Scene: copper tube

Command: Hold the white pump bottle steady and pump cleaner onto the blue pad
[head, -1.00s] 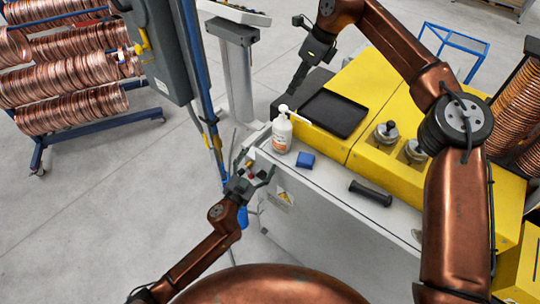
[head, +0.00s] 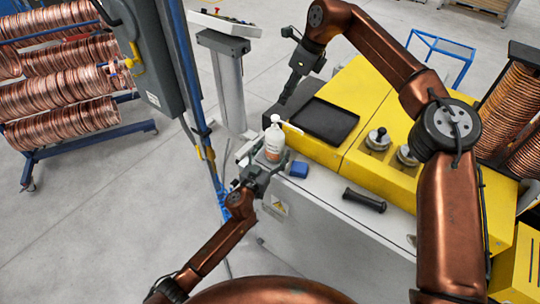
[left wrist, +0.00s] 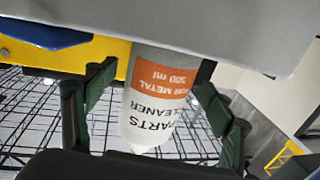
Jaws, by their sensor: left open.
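The white pump bottle (head: 275,138), with an orange and white label, stands upright on the grey worktop with its nozzle pointing right. My left gripper (head: 265,164) is at the bottle's near side, open, with its fingers on either side of the bottle. In the left wrist view the bottle (left wrist: 158,100) appears upside down between the spread fingers (left wrist: 153,102), with visible gaps on both sides. The blue pad (head: 298,170) lies on the worktop just right of the bottle; it also shows in the left wrist view (left wrist: 45,34). My right gripper (head: 289,59) is open and empty beyond the worktop, above and behind the bottle.
A black tray (head: 325,121) lies on the yellow housing (head: 365,90) behind the pad. A black cylindrical handle (head: 364,200) lies on the worktop to the right. A grey post with blue tubing (head: 186,75) stands left of the bottle.

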